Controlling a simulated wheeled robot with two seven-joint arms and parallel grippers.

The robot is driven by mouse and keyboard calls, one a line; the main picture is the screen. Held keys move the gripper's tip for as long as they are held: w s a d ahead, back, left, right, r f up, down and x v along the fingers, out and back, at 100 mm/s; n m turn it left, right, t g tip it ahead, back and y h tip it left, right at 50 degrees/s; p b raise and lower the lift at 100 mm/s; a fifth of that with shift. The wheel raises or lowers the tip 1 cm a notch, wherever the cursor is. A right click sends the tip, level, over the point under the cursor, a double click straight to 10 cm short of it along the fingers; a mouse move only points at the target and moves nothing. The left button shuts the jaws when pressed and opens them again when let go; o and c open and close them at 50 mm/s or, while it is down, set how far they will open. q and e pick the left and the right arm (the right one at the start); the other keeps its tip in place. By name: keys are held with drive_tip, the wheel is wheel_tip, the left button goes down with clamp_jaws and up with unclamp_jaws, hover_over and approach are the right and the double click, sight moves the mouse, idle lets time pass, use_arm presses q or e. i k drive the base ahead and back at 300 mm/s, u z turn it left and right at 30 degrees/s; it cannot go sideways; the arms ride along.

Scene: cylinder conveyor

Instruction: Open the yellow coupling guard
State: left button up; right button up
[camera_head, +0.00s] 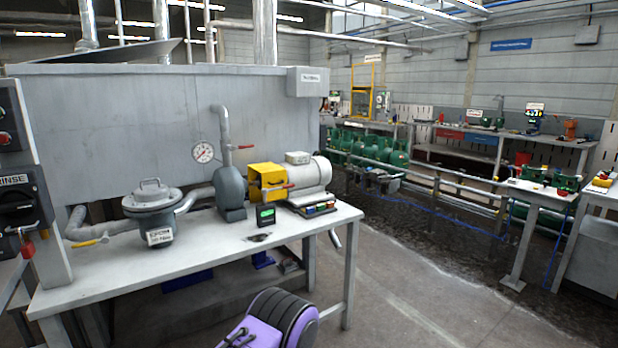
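The yellow coupling guard (266,172) sits on the grey table, between the dark grey pump (231,194) on its left and the cream motor (309,176) on its right. The guard looks lowered over the coupling, and the coupling itself is hidden.
On the table (190,262), a lidded grey strainer (152,210) stands at left, with a yellow-handled valve (92,242) beside it. A small green-screen device (265,216) stands before the guard. A gauge (203,152) hangs behind. Open floor (400,290) lies to the right.

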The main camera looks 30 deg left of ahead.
sight(272, 175)
drive_tip(key=z, duration=0.15)
drive_tip(key=i, duration=1.95)
drive_tip(key=u, duration=0.8)
